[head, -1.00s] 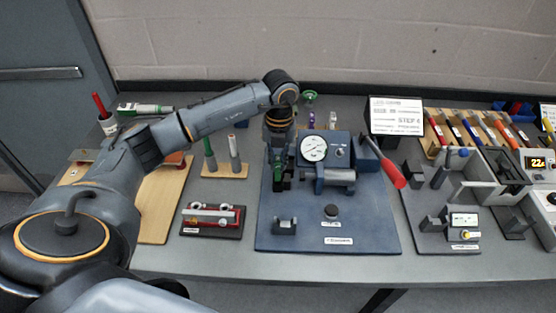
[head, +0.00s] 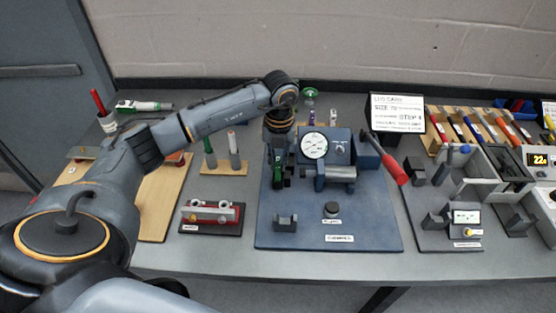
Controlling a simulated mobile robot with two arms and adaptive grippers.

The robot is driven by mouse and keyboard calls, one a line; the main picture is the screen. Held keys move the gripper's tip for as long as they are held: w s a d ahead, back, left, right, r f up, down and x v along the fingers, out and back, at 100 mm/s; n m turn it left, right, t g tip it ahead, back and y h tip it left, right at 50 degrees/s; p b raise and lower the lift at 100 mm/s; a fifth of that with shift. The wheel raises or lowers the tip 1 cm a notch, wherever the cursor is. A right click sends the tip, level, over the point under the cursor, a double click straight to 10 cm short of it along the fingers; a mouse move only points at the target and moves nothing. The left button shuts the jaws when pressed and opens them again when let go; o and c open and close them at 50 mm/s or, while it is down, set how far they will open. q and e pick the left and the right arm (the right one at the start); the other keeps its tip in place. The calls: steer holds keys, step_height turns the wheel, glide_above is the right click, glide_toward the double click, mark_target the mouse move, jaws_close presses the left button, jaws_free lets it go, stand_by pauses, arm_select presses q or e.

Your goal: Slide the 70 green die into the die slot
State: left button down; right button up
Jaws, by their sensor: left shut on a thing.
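My left gripper (head: 279,180) points down at the left part of the blue press (head: 265,228). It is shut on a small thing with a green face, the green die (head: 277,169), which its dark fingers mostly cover. The die is close to the press head, left of the dial gauge (head: 314,146). The die slot cannot be made out behind the gripper, and I cannot tell whether the die touches it. My right gripper is out of view.
A red-handled lever (head: 396,172) sticks out at the press's right. A small dark cradle (head: 285,223) and a knob (head: 331,210) stand on its base. A red fixture (head: 212,214) lies to the left. A card (head: 397,114) stands behind. The front table strip is clear.

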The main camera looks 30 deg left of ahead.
arm_select(q)
steer(key=shift+f+b, duration=0.75)
steer(key=shift+f, duration=0.35)
steer(key=c, duration=1.3)
jaws_free()
steer(key=shift+r, duration=0.15)
steer(key=shift+r+p, duration=1.7)
steer(key=shift+r, duration=0.7)
